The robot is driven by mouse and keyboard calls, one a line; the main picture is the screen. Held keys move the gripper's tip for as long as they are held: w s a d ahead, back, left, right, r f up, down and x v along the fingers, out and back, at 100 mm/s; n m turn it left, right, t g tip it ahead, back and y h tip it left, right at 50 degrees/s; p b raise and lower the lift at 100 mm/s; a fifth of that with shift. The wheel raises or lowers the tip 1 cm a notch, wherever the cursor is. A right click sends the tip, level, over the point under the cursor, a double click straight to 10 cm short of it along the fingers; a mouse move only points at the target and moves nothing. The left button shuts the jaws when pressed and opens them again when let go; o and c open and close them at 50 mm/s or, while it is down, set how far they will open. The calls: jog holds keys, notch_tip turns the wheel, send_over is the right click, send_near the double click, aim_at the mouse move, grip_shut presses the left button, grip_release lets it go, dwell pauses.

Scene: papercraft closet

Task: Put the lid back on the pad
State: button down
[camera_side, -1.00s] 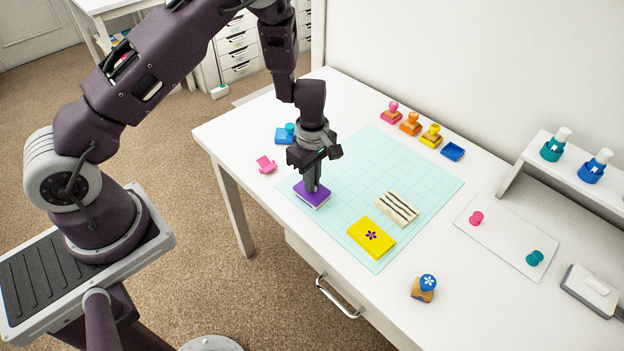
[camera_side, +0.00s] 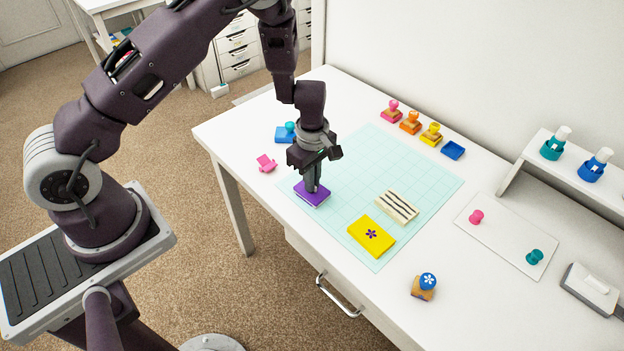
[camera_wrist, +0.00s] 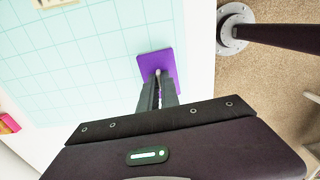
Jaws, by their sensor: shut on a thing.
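A purple square lid (camera_side: 312,195) is at the left edge of the pale cutting mat, and it also shows in the wrist view (camera_wrist: 168,55). My gripper (camera_side: 312,186) points straight down and is shut on the lid at the middle of its top. In the wrist view my fingertips (camera_wrist: 158,82) meet at a small grey knob on the lid. The lid looks level and low, close to the mat. The pad is not clearly seen apart from the lid; anything under the lid is hidden.
A yellow block with a flower (camera_side: 371,237) and a striped block (camera_side: 397,208) lie on the mat (camera_side: 350,180). A pink piece (camera_side: 266,163) and a blue piece (camera_side: 285,134) stand left of it. Stamps (camera_side: 410,123) and a blue tray (camera_side: 453,150) line the back.

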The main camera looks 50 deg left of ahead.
jog(key=shift+f, duration=0.1)
jog(key=c, duration=1.5)
grip_release()
jog(key=shift+o, duration=0.3)
jog(key=o, duration=0.4)
jog(key=shift+r, duration=3.05)
grip_shut()
